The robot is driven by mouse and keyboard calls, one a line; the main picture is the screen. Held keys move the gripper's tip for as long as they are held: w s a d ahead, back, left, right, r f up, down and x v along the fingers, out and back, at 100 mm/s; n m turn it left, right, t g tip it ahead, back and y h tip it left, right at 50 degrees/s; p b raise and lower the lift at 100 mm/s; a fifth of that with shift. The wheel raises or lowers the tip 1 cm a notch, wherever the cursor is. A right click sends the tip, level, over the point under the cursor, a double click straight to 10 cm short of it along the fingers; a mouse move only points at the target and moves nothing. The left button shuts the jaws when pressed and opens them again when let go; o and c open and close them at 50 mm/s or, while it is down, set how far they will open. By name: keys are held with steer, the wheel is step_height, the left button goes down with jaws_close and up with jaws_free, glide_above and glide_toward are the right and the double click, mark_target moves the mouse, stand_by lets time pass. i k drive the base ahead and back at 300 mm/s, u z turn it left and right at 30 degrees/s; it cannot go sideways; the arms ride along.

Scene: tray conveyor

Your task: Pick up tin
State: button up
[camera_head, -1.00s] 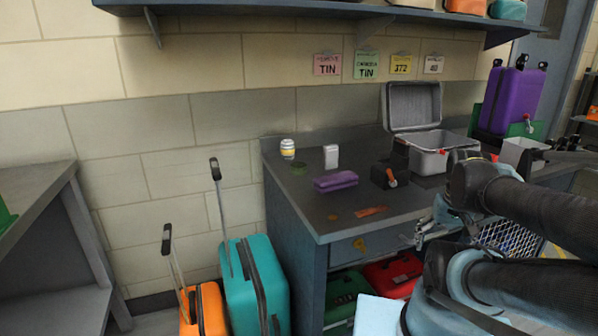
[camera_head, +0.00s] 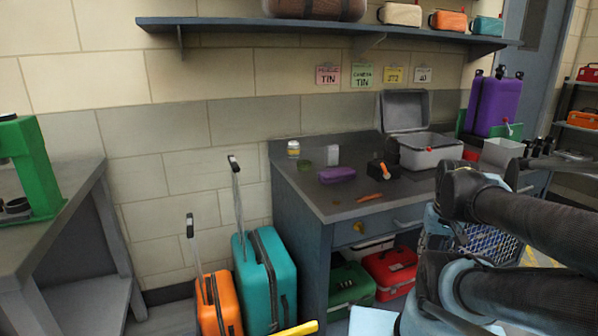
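A small round tin-like container (camera_head: 294,148), white with a yellowish band, stands upright at the back left of the grey workbench (camera_head: 312,196), near the wall. It is small in view and its label cannot be read. My arm's dark and light blue links fill the lower right, well to the right of the container. I cannot make out my gripper's fingers. Nothing touches the container.
On the bench are a white block (camera_head: 332,155), a purple case (camera_head: 337,175), a dark box (camera_head: 382,170) and an open grey case (camera_head: 430,150). An orange suitcase (camera_head: 218,305) and a teal suitcase (camera_head: 264,280) stand on the floor left of it. A shelf (camera_head: 300,31) hangs above.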

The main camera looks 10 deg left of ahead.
mark_target(301, 166)
steer(key=u, duration=1.9)
steer(key=k, duration=1.05)
steer(key=z, duration=0.75)
steer(key=i, duration=1.3)
steer(key=u, duration=0.05)
